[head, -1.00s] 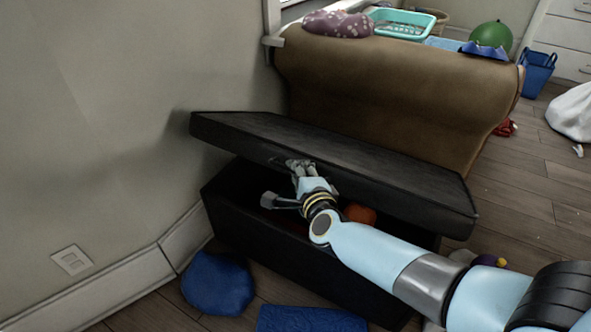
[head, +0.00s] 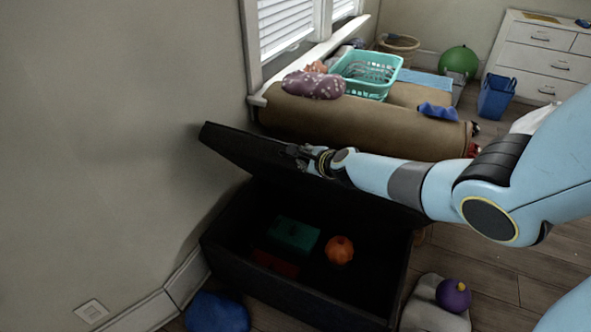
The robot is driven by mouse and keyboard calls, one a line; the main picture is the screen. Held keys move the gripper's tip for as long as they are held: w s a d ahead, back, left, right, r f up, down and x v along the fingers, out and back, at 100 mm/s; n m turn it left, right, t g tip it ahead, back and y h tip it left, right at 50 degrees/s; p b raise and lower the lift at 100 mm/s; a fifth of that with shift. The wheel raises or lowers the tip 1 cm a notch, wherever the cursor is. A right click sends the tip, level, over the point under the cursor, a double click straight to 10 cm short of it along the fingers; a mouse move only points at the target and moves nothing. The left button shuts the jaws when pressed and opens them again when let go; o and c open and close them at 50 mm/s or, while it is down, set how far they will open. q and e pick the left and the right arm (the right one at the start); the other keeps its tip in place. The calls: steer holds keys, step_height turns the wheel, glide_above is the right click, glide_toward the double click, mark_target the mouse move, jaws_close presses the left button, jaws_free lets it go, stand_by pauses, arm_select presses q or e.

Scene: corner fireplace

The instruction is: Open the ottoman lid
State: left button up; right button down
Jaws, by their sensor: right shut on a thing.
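The black ottoman (head: 300,292) stands against the wall. Its lid (head: 238,150) is raised and tilted back steeply, so the inside is exposed. Inside are a green box (head: 293,235), a red item (head: 277,263) and an orange pumpkin-like ball (head: 340,250). My right gripper (head: 303,154) is at the lid's raised edge and shut on it; its fingers are small and dark against the lid. My left gripper is not in view.
The wall is close at left.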

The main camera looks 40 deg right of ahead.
steer(key=w+d+r, duration=0.4)
steer(key=d+r, duration=0.3)
steer(key=d, duration=0.3)
steer(key=shift+w+d+r+m+g+y, duration=0.2)
steer(key=shift+w+m+g+y, duration=0.1)
steer(key=shift+m+y, duration=0.1)
steer(key=c, duration=1.4)
jaws_free()
steer(key=shift+s, duration=0.15)
steer(key=shift+s, duration=0.15)
